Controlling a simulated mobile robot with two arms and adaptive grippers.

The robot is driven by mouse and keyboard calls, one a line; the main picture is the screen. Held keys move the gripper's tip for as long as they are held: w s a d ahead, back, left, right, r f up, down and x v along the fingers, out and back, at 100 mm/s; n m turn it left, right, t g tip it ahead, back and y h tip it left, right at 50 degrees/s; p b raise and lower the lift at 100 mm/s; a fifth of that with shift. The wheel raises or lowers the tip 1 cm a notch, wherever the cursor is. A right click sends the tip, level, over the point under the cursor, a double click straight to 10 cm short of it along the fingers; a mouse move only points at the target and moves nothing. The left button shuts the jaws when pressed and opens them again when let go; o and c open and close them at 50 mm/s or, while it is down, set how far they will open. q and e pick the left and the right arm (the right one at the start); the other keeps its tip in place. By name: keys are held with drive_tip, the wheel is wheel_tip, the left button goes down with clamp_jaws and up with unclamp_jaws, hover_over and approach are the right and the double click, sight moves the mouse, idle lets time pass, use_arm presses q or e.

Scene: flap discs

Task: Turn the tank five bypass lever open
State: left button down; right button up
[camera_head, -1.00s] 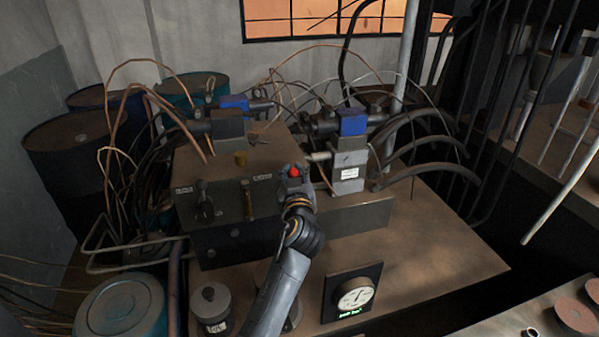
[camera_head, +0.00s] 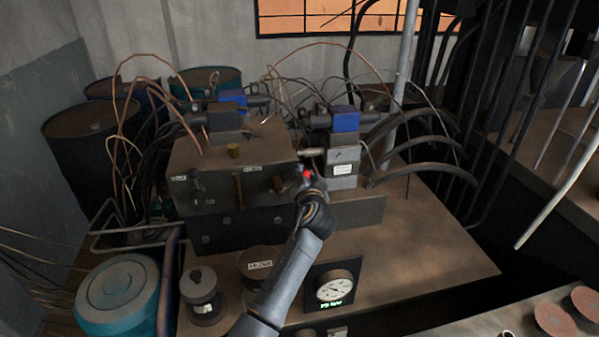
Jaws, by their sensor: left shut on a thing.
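The valve block (camera_head: 240,160) stands on the bench with a row of levers on its front face. My left gripper (camera_head: 309,183) is shut at the block's right front edge on a lever with a red knob (camera_head: 307,173); only the knob shows clearly, and the fingers hide the rest. A dark round pivot (camera_head: 280,184) shows just left of it. A brass lever (camera_head: 239,188) stands upright at the middle, and a black lever (camera_head: 196,186) is at the left. The small labels are too small to read, so I cannot tell which is tank five. My right gripper is not in view.
A round gauge (camera_head: 334,289) with a green readout stands in front, right of my forearm. Black canisters (camera_head: 201,290) stand left of it. Blue-topped valves (camera_head: 344,120) and hoses crowd the back. The bench top at right (camera_head: 430,235) is clear.

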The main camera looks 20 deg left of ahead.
use_arm(q)
wheel_tip(320, 180, down, 6)
drive_tip(key=w+d+m+g+y+b, duration=0.1)
drive_tip(key=d+m+b, duration=0.1)
drive_tip(key=m, duration=0.4)
drive_tip(key=shift+f+m+b, duration=0.2)
drive_tip(key=shift+m+b, duration=0.1)
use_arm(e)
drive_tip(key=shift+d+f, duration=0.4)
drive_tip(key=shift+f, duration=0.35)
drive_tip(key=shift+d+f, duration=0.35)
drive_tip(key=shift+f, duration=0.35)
use_arm(q)
drive_tip(key=shift+f, duration=0.15)
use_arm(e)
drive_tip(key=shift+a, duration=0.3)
use_arm(q)
drive_tip(key=c, duration=1)
unclamp_jaws()
drive_tip(key=shift+s, duration=0.1)
drive_tip(key=shift+c, duration=0.2)
drive_tip(key=shift+d+r, duration=0.1)
drive_tip(key=shift+r, duration=0.2)
drive_tip(key=v, duration=0.7)
drive_tip(key=shift+s+d+r, duration=0.1)
drive_tip(key=shift+s+d, duration=0.1)
drive_tip(key=shift+d, duration=0.05)
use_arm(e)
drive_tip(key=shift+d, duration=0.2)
